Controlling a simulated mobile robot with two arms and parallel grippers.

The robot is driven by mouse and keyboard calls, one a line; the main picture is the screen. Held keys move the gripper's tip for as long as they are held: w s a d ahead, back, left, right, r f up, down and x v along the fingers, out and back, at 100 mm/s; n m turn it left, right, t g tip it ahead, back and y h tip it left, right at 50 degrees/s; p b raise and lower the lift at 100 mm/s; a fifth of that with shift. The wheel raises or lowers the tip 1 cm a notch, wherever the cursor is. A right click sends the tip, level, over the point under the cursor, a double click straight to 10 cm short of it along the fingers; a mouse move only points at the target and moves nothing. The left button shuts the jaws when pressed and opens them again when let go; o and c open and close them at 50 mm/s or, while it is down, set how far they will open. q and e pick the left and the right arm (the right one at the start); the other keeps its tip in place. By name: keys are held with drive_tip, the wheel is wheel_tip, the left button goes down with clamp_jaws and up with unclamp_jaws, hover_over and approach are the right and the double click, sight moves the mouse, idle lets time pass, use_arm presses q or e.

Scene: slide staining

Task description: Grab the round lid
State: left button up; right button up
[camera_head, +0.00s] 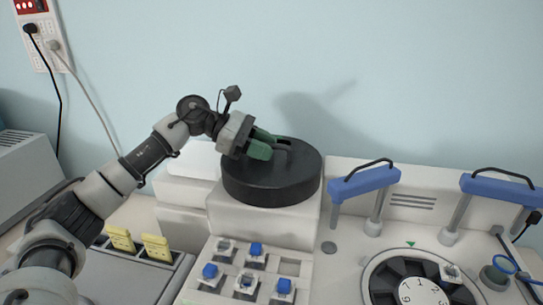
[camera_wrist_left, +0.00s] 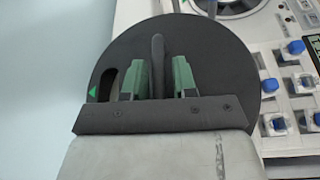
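The round lid (camera_head: 270,188) is a thick black disc with a bar handle on top. It sits on the raised left part of a white machine. It also shows in the left wrist view (camera_wrist_left: 228,68), with its upright handle (camera_wrist_left: 158,62) in the middle. My left gripper (camera_head: 270,143) is over the lid, its green fingers down at the handle. In the left wrist view the fingers (camera_wrist_left: 159,80) stand on either side of the handle, with a gap showing on each side, so the gripper is open. My right gripper is not in view.
A rack with blue-capped blocks (camera_head: 245,278) stands in front of the lid. Right of it are a blue-handled bracket (camera_head: 366,183) and a numbered dial (camera_head: 418,290). Yellow tabs (camera_head: 156,246) stick up at the lower left. The wall is close behind.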

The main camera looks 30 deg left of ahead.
use_arm(q)
drive_tip(key=shift+a+f, duration=0.1)
clamp_jaws()
